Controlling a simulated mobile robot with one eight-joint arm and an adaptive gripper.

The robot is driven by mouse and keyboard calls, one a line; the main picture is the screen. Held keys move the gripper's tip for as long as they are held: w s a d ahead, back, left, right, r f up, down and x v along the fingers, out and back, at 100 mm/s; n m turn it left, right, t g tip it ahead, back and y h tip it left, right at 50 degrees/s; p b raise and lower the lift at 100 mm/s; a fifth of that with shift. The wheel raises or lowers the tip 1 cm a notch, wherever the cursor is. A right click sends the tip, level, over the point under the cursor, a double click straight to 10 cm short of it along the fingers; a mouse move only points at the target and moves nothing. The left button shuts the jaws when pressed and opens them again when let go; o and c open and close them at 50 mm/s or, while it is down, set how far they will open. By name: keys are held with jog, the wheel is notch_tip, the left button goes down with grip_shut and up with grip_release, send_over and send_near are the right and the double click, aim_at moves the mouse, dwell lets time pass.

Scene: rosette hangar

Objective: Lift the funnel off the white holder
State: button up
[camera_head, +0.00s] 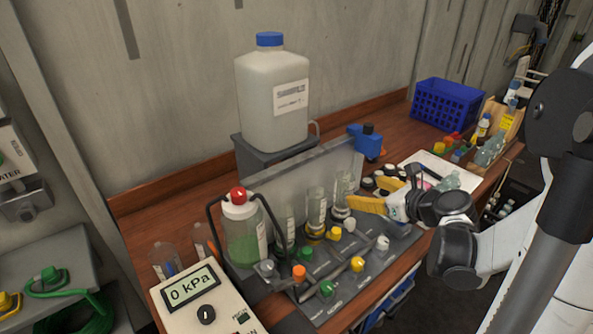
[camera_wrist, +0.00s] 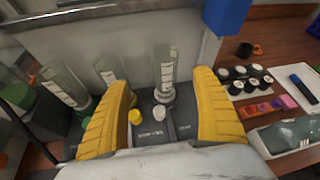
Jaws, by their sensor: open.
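My gripper (camera_head: 374,195) is over the right part of the grey valve panel, its yellow fingers spread. In the wrist view, the open gripper (camera_wrist: 162,82) has a clear graduated cylinder (camera_wrist: 165,72) in line between its fingers, farther off against the panel's back plate. Nothing is held. I cannot make out a funnel or a white holder for certain in either view. My arm and gripper hide part of the bench at the right.
A large jug (camera_head: 272,100) with a blue cap stands behind the panel. A green-liquid bottle (camera_head: 243,235) with a red cap is at its left. A gauge (camera_head: 205,305) reads 0 kPa. A blue basket (camera_head: 448,104) and several small white-capped vials (camera_wrist: 240,72) are to the right.

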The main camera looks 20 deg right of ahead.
aim_at(350, 183)
jog(key=shift+m, duration=0.9)
jog(key=b+x, duration=0.1)
jog(key=x, duration=0.2)
jog(key=b+x, duration=0.1)
jog(key=x, duration=0.3)
jog(key=d+b+x, duration=0.1)
jog(key=x, duration=0.3)
jog(key=shift+w+r+b, duration=0.15)
jog(key=shift+b, duration=0.25)
jog(key=shift+r+t, duration=0.1)
jog(key=shift+t, duration=0.2)
jog(key=c, duration=1.3)
